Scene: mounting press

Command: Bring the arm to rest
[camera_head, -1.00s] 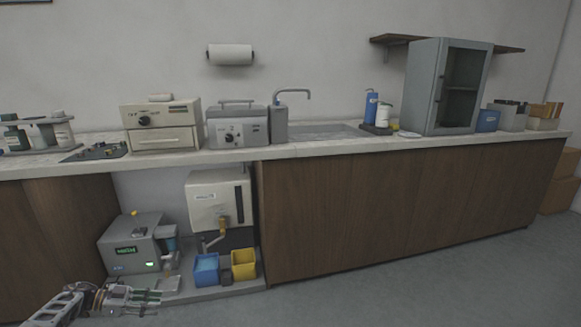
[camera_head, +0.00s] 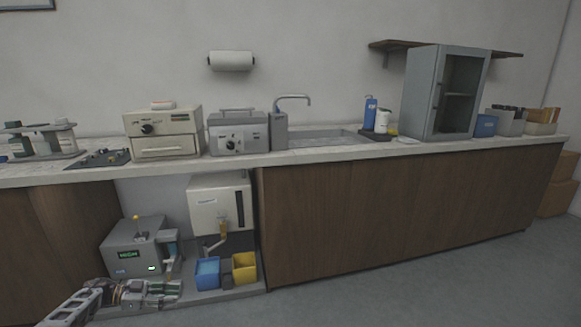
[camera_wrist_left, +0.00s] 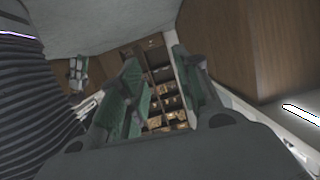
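My left gripper (camera_head: 158,293) is low at the left of the head view, in front of the grey machine with a green display (camera_head: 132,254). Its forearm comes in from the bottom left corner. In the left wrist view the two green-padded fingers (camera_wrist_left: 160,92) stand apart with nothing held between them, so it is open. I cannot tell from the head view how far the gripper is from the machine. My right gripper is not in either view.
Brown cabinet doors (camera_head: 400,215) are to the right. The grey floor (camera_head: 430,285) is clear.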

